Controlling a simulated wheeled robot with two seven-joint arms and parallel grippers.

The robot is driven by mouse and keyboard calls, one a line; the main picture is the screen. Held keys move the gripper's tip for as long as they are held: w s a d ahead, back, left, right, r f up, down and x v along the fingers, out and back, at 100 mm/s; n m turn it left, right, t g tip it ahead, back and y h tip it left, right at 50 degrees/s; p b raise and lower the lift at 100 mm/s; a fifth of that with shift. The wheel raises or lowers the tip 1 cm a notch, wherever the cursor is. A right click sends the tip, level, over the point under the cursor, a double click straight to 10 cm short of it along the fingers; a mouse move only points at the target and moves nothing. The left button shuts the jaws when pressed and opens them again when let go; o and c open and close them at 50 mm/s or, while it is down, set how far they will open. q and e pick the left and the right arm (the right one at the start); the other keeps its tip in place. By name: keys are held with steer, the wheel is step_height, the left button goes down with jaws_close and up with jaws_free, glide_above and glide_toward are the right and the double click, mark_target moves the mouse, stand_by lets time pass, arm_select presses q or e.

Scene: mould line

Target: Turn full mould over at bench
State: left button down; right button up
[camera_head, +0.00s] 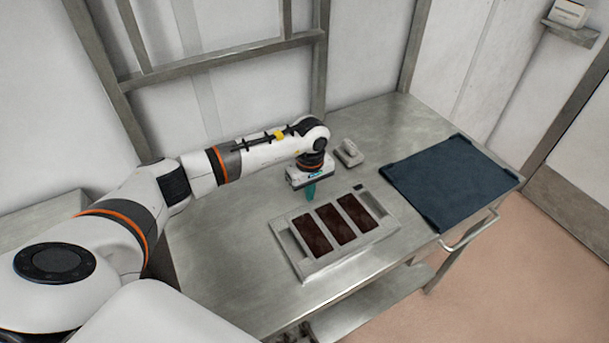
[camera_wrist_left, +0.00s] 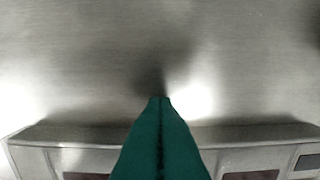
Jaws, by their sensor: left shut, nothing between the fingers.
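The mould (camera_head: 295,254) is a light grey tray lying flat on the steel bench (camera_head: 220,265). Its three compartments hold dark brown filling (camera_head: 335,224), facing up. My left gripper (camera_head: 310,194) points down just behind the mould's far edge, with teal fingers shut and empty. In the left wrist view the closed fingers (camera_wrist_left: 160,125) cover the middle of the mould's near-frame edge (camera_wrist_left: 60,135); bare bench metal fills the rest. I cannot tell whether the fingertips touch the bench. My right gripper is not in view.
A dark blue mat (camera_head: 450,180) lies on the right end of the bench. A small grey device (camera_head: 348,153) stands behind the mould. Metal frame posts (camera_head: 320,60) and the wall stand behind the bench. The bench's left part is clear.

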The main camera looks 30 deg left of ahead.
mark_target(333, 226)
arm_select(q)
steer(key=shift+s+d, duration=0.1)
steer(key=shift+d, duration=0.1)
steer(key=s+d, duration=0.1)
steer(key=d, duration=0.2)
steer(key=s+d+b, duration=0.1)
steer(key=s+d, duration=0.1)
steer(key=d, duration=0.1)
steer(key=s+d+b, duration=0.1)
steer(key=s+d, duration=0.1)
steer(key=d, duration=0.1)
steer(key=shift+s+d, duration=0.15)
steer(key=shift+s, duration=0.1)
